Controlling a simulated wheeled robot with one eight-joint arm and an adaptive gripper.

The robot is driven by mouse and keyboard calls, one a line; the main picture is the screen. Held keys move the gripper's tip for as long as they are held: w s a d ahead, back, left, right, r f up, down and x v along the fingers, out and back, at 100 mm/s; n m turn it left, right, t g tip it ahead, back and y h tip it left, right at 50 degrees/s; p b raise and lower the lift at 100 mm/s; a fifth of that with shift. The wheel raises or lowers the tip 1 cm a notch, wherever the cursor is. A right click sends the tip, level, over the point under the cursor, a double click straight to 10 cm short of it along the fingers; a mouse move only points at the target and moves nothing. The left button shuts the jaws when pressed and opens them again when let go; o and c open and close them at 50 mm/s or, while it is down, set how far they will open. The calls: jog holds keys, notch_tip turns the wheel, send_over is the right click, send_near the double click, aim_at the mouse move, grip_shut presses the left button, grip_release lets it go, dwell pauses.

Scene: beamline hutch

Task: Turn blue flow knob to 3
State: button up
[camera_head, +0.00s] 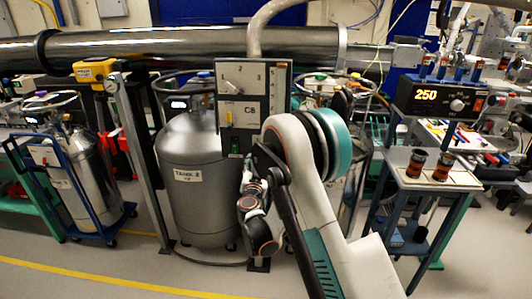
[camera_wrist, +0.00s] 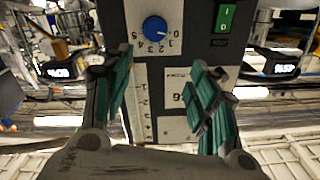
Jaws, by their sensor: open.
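The blue flow knob (camera_wrist: 155,28) is at the top of the wrist view, on a grey panel (camera_wrist: 195,50). A scale from 0 to 5 is printed beside and below it. Its pale pointer mark appears to face the 0 at the right; this is small. My gripper (camera_wrist: 160,64) is open, its green-padded fingers on either side of the panel's lower part in this view. Nothing is between the fingers, and the knob lies beyond their tips. The head view shows the panel (camera_head: 225,104), but I cannot make out the blue knob; my arm covers the panel's lower right.
A green switch (camera_wrist: 224,18) sits right of the knob. A slider scale (camera_wrist: 144,100) and a C8 label (camera_wrist: 178,98) are on the panel.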

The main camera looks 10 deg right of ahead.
jog(key=f+b+x, duration=0.2)
jog(key=b+x, duration=0.2)
jog(key=x, duration=1)
jog(key=shift+d, duration=0.3)
jog(key=shift+s, duration=0.2)
jog(key=c, duration=1.1)
